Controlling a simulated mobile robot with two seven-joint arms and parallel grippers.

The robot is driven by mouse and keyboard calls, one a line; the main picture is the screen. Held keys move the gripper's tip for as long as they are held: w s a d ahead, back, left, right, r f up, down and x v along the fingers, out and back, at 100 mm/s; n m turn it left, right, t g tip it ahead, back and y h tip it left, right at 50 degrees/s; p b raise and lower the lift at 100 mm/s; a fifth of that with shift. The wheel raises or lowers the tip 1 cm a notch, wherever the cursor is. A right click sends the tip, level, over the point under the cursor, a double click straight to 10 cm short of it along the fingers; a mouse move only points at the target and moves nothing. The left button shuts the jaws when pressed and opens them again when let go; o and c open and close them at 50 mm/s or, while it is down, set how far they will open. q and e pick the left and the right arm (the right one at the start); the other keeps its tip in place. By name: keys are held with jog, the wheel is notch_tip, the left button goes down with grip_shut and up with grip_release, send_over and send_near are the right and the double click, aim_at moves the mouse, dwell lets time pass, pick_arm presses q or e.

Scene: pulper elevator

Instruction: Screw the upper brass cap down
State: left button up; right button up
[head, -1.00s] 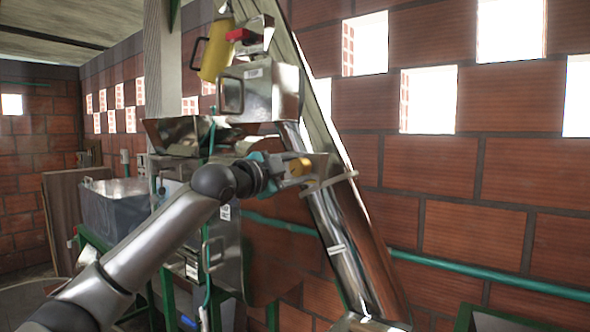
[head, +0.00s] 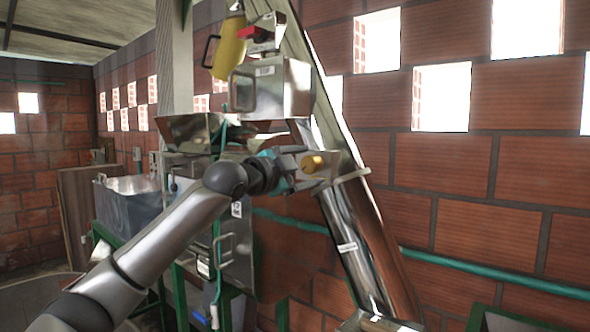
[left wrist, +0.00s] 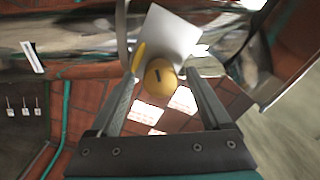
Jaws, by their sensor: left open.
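A round brass-yellow cap (head: 312,164) sits on the steel elevator tube, just beyond my left gripper (head: 302,164). In the left wrist view the cap (left wrist: 160,80) shows a dark slot and lies between the two fingertips. My left gripper (left wrist: 164,76) is open, with a visible gap between the cap and the right finger. Whether the left finger touches the cap is unclear. A second, thin yellow piece (left wrist: 138,57) shows beside the left fingertip. I cannot tell which cap is the upper one. My right gripper is not in view.
The slanted steel tube (head: 362,245) runs down to the right along the brick wall (head: 450,165). A steel box (head: 272,90) and a yellow cylinder (head: 228,47) stand above. A green pipe (head: 470,268) follows the wall. A grey tub (head: 125,205) stands at the left.

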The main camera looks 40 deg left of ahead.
pick_arm(q)
jog(key=s+a+b, duration=0.1)
jog(key=s+b, duration=1)
jog(key=s, duration=0.4)
jog(key=shift+f+b, duration=0.15)
jog(key=shift+b, duration=0.25)
